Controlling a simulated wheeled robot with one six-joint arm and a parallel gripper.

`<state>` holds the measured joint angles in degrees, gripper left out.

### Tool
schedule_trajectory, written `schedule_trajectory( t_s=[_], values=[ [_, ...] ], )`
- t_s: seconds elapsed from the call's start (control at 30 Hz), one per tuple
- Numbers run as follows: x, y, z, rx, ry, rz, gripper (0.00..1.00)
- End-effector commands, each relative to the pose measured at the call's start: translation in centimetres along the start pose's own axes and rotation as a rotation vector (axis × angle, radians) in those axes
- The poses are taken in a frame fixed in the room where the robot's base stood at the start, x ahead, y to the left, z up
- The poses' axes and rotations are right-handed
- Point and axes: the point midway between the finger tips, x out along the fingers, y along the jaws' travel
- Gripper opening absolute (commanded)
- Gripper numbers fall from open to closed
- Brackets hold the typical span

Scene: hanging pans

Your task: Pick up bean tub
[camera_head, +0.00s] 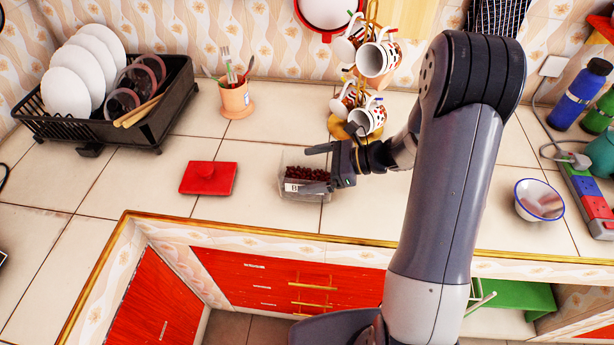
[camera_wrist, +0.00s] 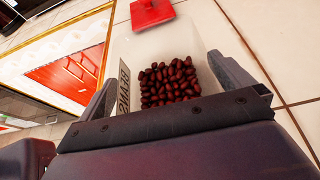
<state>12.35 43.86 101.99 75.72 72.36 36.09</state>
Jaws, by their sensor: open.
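The bean tub (camera_head: 299,192) is a clear container of dark red beans with a label on its front. It stands on the tiled counter near the front edge. My gripper (camera_head: 324,164) is at the tub's right side and over it, with its fingers apart. In the wrist view the tub (camera_wrist: 140,48) lies between the two fingers of my gripper (camera_wrist: 168,85), and its label reads "BEANS". My gripper's body hides the near part of the tub there. I cannot tell whether the fingers touch its walls.
A red lid (camera_head: 208,178) lies left of the tub; it also shows in the wrist view (camera_wrist: 151,11). A mug tree (camera_head: 352,110) with several mugs stands close behind my gripper. A utensil cup (camera_head: 236,99) and dish rack (camera_head: 110,120) are behind left. A bowl (camera_head: 539,200) is at right.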

Motion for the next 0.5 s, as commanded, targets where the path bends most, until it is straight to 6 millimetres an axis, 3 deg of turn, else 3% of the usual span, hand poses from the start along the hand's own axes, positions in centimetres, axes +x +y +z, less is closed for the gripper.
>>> schedule_trajectory(
  t_s=[0.07, 0.5],
  values=[
    [-0.02, -0.01, -0.01, 0.0, 0.0, 0.0, 1.0],
    [-0.06, -0.02, 0.0, 0.0, 0.0, 0.0, 0.65]
  ],
)
